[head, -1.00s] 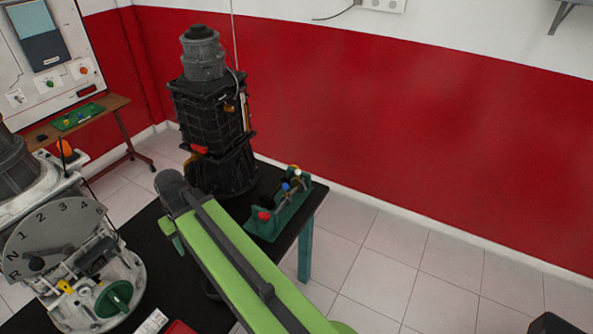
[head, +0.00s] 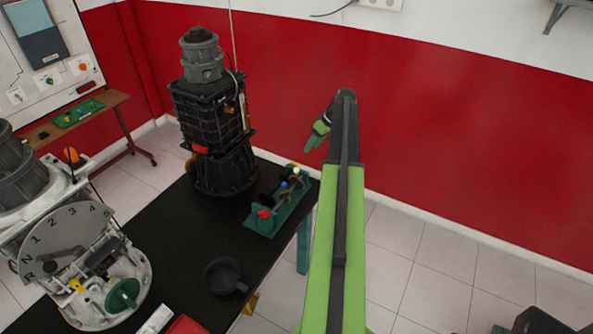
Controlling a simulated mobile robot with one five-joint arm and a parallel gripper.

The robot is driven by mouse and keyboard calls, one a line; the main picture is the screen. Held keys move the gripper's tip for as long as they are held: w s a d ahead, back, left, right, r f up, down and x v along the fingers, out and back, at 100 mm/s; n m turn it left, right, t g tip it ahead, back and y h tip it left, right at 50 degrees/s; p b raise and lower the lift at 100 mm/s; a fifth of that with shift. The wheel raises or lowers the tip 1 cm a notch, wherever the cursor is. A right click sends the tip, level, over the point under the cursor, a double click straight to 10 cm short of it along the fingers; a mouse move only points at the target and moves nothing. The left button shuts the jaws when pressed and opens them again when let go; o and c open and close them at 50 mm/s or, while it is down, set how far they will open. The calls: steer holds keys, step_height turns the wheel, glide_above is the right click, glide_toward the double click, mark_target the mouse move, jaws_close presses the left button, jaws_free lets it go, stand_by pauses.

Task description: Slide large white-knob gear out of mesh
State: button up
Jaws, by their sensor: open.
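A small gear stand (head: 283,212) in teal green sits on the back right corner of the black table. A white knob (head: 296,170) is at its far end, with a brownish gear (head: 301,180) beside it. The gear is small and partly hidden, so its mesh cannot be made out. A blue knob (head: 284,185) is in the middle and a red knob (head: 264,213) at the near end. My gripper (head: 312,143) is open, raised above and to the right of the white knob, apart from it in the picture.
A tall black gearbox (head: 212,125) stands just left of the gear stand. A dark cup (head: 224,275) is on the table (head: 190,260) in front. A white numbered-dial trainer (head: 70,240) stands at left. Open floor lies to the right, before a red wall.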

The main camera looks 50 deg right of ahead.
mark_target(297, 168)
steer(key=b+x, duration=1.4)
steer(key=x, duration=0.2)
steer(key=shift+w+a+f+b, duration=0.1)
steer(key=shift+f+b, duration=0.2)
steer(key=shift+f, duration=0.1)
steer(key=shift+r, duration=0.1)
steer(key=c, duration=0.9)
steer(key=shift+a, duration=0.1)
jaws_close()
